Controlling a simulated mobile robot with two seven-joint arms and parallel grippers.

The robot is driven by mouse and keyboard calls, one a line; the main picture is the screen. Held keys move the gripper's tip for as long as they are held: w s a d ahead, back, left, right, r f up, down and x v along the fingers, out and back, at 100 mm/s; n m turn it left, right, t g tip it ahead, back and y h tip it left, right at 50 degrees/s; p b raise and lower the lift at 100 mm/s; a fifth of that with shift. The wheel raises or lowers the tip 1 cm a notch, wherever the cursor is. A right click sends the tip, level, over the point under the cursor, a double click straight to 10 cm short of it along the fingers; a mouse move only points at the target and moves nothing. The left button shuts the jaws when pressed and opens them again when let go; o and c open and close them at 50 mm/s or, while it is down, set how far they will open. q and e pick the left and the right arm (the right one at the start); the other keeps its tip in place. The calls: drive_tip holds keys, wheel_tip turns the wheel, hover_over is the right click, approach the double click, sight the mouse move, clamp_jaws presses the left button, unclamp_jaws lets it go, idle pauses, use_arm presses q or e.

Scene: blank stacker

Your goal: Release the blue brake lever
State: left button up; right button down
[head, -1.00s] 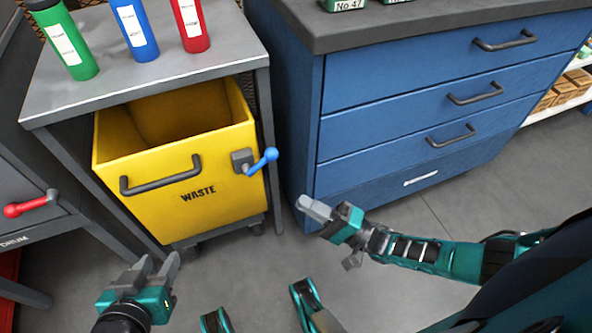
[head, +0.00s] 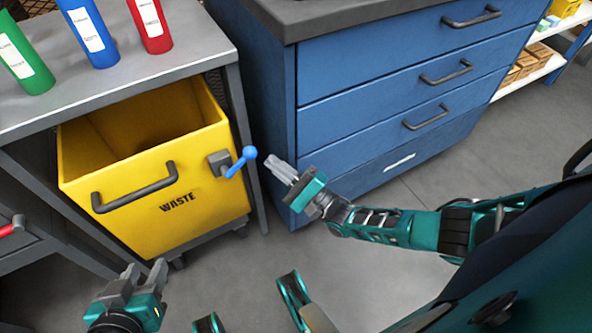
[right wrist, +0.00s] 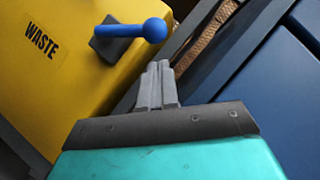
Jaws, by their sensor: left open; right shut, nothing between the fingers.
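The blue brake lever (head: 242,161) sticks out from a grey mount (head: 219,163) on the front right of the yellow waste bin (head: 150,213). In the head view it slants up to the right, ending in a ball. The lever also shows in the right wrist view (right wrist: 135,30), just beyond the fingertips. My right gripper (head: 274,164) is shut and empty, to the right of the lever's ball and apart from it. Its closed fingers show in the right wrist view (right wrist: 158,68). My left gripper (head: 144,270) is open and empty, low in front of the bin.
The bin stands under a grey bench (head: 120,98) carrying green, blue and red labelled cylinders. A blue drawer cabinet (head: 365,105) stands to the right, close to my right gripper. A red-handled lever (head: 12,228) shows at the left edge.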

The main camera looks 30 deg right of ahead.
sight(239, 162)
use_arm(q)
drive_tip(key=shift+s+a+r, duration=0.1)
drive_tip(key=shift+s+a, duration=0.05)
drive_tip(key=shift+a, duration=0.05)
use_arm(e)
drive_tip(key=shift+w+a+r, duration=0.2)
drive_tip(key=shift+a+r, duration=0.55)
drive_tip(key=shift+a, duration=0.1)
